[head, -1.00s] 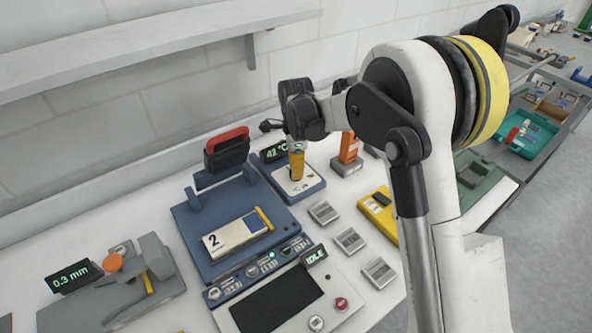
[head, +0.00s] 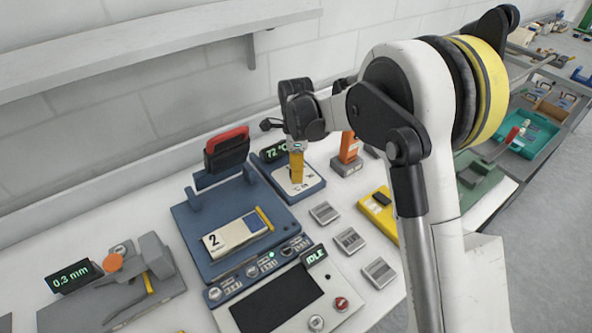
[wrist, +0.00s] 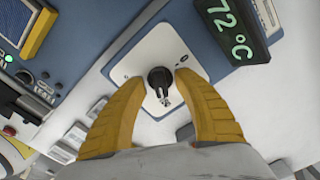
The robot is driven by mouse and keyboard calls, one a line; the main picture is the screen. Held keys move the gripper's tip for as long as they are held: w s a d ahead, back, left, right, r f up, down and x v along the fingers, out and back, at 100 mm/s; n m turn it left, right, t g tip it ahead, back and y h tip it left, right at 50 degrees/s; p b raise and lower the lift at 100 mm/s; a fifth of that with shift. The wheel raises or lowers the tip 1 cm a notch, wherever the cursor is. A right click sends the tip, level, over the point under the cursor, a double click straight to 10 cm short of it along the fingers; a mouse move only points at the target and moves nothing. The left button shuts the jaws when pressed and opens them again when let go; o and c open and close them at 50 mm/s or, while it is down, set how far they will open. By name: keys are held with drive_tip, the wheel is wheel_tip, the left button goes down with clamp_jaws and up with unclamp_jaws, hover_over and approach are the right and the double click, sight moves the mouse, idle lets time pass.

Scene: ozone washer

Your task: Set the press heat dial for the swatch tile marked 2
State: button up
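The heat dial (wrist: 160,80) is a black knob on a white plate on a blue box. In the head view my gripper (head: 296,168) points down and hides most of the knob. The dial's display (wrist: 232,32) reads 72 °C; it also shows in the head view (head: 276,151). The swatch tile marked 2 (head: 222,240) lies on the blue press bed (head: 197,247). The press's red-handled lid (head: 226,147) is raised behind it.
A control panel (head: 318,287) marked IDLE is in front of the press. Grey blocks (head: 349,240) and a yellow device (head: 376,207) are to the right. A gauge at left (head: 74,275) reads 0.3 mm.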

drive_tip(key=shift+r, duration=0.15)
wheel_tip(320, 180, up, 12)
idle(0.3)
drive_tip(key=s+d+r+n+t+b, duration=0.1)
drive_tip(key=s+d+r+n+t, duration=0.1)
drive_tip(key=s+d+r+n, duration=0.35)
drive_tip(key=s+d+r+n+t, duration=0.2)
drive_tip(key=s+d+n, duration=0.1)
drive_tip(key=s+d, duration=0.4)
drive_tip(key=s+d+f+n+t, duration=0.1)
drive_tip(key=s+d+f+n, duration=0.1)
drive_tip(key=s, duration=0.3)
drive_tip(key=s+d+f+n+t, duration=0.1)
drive_tip(key=s+n, duration=0.2)
drive_tip(key=s, duration=0.1)
drive_tip(key=s+d+f+n+t+b, duration=0.1)
drive_tip(key=s+d+f+n, duration=0.1)
drive_tip(key=s, duration=0.3)
drive_tip(key=shift+s+d+f+n, duration=0.3)
drive_tip(key=shift+n, duration=0.55)
